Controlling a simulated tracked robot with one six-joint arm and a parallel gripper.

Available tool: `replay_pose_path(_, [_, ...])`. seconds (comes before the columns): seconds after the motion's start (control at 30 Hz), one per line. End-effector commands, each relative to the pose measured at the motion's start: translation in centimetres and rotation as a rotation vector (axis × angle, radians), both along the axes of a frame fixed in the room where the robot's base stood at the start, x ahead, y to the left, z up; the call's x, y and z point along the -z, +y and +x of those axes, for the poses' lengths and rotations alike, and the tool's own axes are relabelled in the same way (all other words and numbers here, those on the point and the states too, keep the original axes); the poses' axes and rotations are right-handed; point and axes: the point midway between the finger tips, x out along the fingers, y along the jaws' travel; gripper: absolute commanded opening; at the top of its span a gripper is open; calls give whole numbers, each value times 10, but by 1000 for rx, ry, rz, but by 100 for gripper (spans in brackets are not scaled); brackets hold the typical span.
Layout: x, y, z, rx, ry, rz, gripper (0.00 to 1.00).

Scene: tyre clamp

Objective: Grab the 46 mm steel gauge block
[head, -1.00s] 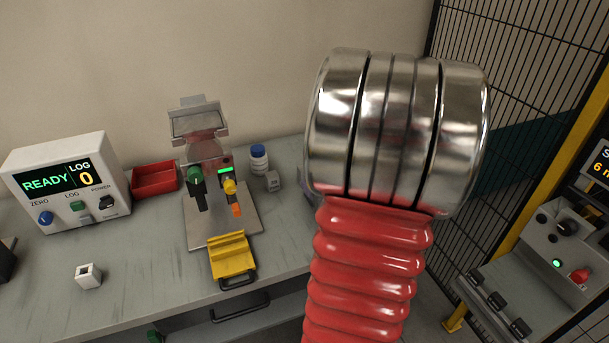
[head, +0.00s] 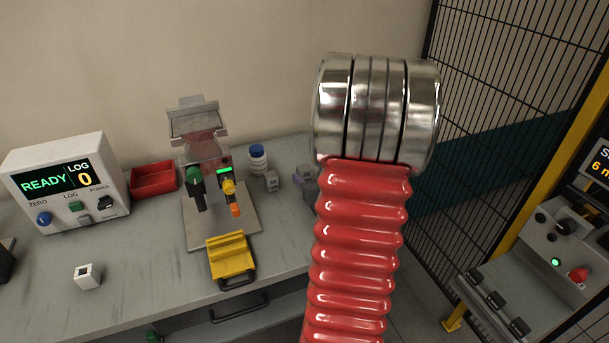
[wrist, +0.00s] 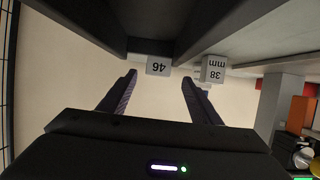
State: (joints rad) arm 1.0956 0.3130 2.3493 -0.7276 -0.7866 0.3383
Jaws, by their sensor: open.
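The 46 mm gauge block (wrist: 158,66) is a small grey block. It shows upside down in the wrist view, with "46" on its face. My gripper (wrist: 158,88) is open, its two dark fingers apart and empty. The block appears ahead of the gap between the fingertips, not between the fingers. In the head view a grey block (head: 304,171) just left of my arm appears to be the same one, partly hidden by a dark purplish part of my gripper.
The 38 mm block (wrist: 213,69) stands close beside the 46 block; it also shows in the head view (head: 270,181). A white-and-blue bottle (head: 258,160) stands behind it. The clamp fixture (head: 222,215) is to the left. A mesh fence (head: 480,120) is at right.

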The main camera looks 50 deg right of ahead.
Motion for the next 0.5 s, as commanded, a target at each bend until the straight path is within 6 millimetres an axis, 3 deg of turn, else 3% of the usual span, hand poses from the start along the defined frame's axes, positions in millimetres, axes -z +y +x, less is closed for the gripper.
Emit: replay_pose_path(0.5, [15,-27,37,-1,-1,1,58])
